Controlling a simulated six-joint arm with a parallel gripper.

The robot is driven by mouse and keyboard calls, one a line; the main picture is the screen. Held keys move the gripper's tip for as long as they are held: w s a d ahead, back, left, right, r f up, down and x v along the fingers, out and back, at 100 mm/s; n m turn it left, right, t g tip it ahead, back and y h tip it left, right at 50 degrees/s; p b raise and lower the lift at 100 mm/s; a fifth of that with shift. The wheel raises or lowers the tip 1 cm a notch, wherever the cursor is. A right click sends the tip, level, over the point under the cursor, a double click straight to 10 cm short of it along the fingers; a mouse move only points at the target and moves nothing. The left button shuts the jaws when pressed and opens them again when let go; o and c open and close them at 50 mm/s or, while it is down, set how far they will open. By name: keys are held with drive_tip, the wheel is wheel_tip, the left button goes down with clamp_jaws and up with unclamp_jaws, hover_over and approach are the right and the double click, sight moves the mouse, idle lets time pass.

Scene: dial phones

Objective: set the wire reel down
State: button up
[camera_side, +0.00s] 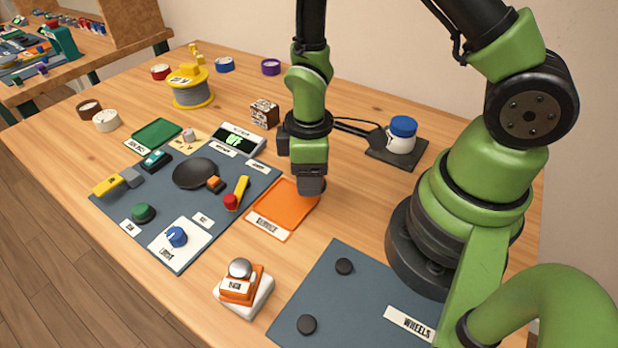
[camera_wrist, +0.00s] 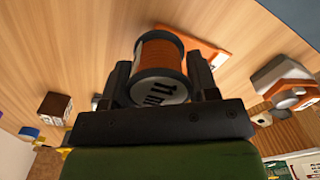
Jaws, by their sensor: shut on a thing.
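My gripper (camera_side: 312,184) points down just over the back right part of a shallow orange tray (camera_side: 272,214) with a white label. In the wrist view a small wire reel (camera_wrist: 158,54) with copper-orange winding, dark flanges and a white end label sits between the two fingers, and the gripper is shut on it. In the side view the reel is largely hidden by the gripper. I cannot tell whether the reel touches the tray. The tray also shows in the wrist view (camera_wrist: 197,43), behind the reel.
A dark mat with a black pan (camera_side: 195,173), knobs and a yellow-handled tool lies left of the tray. A brown patterned block (camera_side: 265,113), a jar with blue lid (camera_side: 402,134) and a yellow spool (camera_side: 191,88) stand behind. An orange stamp-like device (camera_side: 241,284) stands in front.

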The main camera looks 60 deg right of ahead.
drive_tip(key=shift+f, duration=1)
drive_tip(key=shift+f, duration=0.3)
drive_tip(key=o, duration=1)
